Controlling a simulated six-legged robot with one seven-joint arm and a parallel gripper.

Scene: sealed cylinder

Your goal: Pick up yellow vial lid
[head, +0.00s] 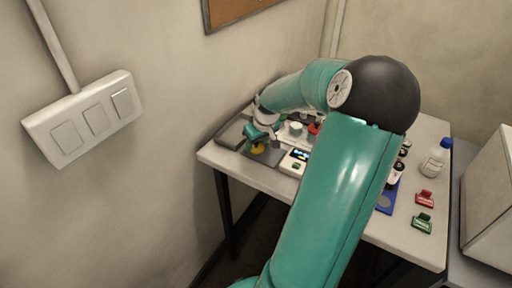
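A small yellow piece (258,149), which looks like the yellow vial lid, sits on a dark grey pad (266,157) near the table's front left edge. My gripper (264,139) is just above and behind it in the picture, pointing down. It is too small to tell whether the fingers are open or shut, or whether they touch the yellow piece. My arm hides the middle of the table.
The white table (404,232) also holds a white device with a small screen (292,162), a white bottle with a blue cap (437,157), a red clip-like item (425,199) and a green one (422,223). A wall with a switch panel (84,118) stands at left.

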